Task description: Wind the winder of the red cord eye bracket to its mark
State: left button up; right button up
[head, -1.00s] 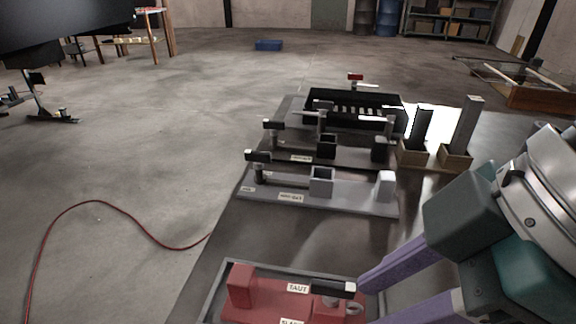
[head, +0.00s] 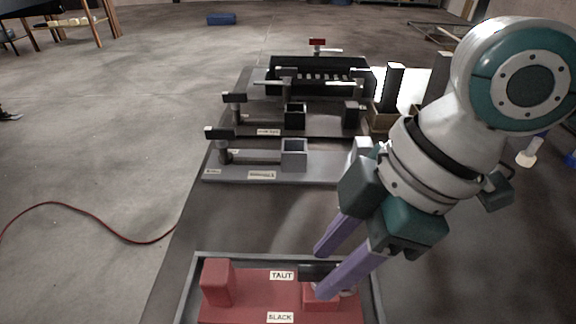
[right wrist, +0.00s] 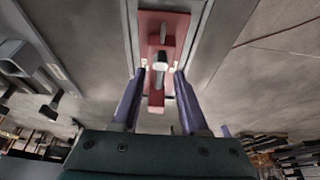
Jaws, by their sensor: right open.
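The red cord eye bracket (head: 240,290) lies in a grey tray (head: 195,275) at the front of the bench, with labels TAUT (head: 282,275) and SLACK (head: 280,317). A red block stands at its left end. My right gripper (head: 323,270) is open over its right end, its purple fingers hiding most of the winder in the head view. In the right wrist view the red bracket (right wrist: 154,100) runs between the two fingers (right wrist: 160,78). The pale-topped winder (right wrist: 160,61) shows just beyond the fingertips, with space either side; contact is not visible. My left gripper is out of view.
Behind the tray stand a grey bracket plate (head: 225,172), a dark one (head: 270,123) and a black bin (head: 320,65). Dark upright posts (head: 392,88) stand to their right. A red cord (head: 50,205) lies on the floor at left. The bench between tray and grey plate is clear.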

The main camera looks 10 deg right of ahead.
jog(key=shift+a+f, duration=0.1)
jog(key=shift+f, duration=0.15)
grip_shut()
dwell(0.5)
